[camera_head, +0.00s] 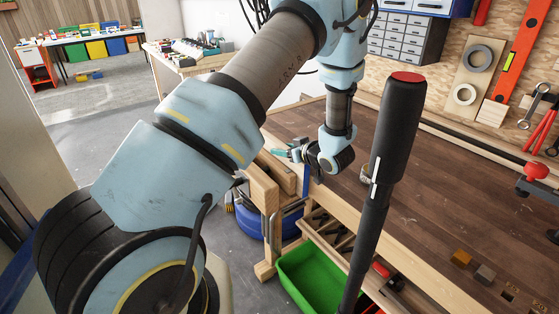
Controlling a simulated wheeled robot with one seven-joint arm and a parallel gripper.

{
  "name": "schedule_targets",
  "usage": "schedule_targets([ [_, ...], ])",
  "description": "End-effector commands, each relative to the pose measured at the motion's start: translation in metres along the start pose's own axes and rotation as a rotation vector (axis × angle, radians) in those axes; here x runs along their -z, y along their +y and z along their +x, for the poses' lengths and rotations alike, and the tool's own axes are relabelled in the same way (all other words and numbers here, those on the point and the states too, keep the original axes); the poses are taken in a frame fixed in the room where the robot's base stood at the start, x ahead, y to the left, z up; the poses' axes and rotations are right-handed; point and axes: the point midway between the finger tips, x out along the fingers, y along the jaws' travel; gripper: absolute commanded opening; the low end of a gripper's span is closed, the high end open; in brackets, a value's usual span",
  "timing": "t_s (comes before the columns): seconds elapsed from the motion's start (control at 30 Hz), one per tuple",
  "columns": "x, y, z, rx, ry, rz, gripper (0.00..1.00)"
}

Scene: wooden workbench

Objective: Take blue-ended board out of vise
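The wooden vise (262,190) is at the near left end of the workbench (440,190), partly behind my arm. A pale wooden board (281,172) stands in or beside the vise. A narrow blue patch (306,181) shows just right of it, and I cannot tell whether it is the board's blue end. My gripper (298,153) is over the bench's left corner, just above the vise and pointing left.
A black post with a red cap (408,76) rises in the foreground, right of my gripper. A green bin (312,277) and a blue round object (285,222) are below the bench edge. Small blocks (461,258) lie at the right; the bench middle is mostly clear.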

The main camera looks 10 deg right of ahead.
Motion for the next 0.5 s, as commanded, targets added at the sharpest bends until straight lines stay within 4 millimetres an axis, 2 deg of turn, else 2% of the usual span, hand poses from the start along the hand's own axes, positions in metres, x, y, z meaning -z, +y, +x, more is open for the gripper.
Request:
schedule_targets([
  [0.07, 0.0000, 0.0000, -0.0002, 0.000, 0.000, 0.000, 0.44],
  [0.43, 0.0000, 0.0001, -0.0004, 0.000, 0.000, 0.000, 0.02],
  [0.5, 0.0000, 0.0001, -0.0004, 0.000, 0.000, 0.000, 0.00],
])
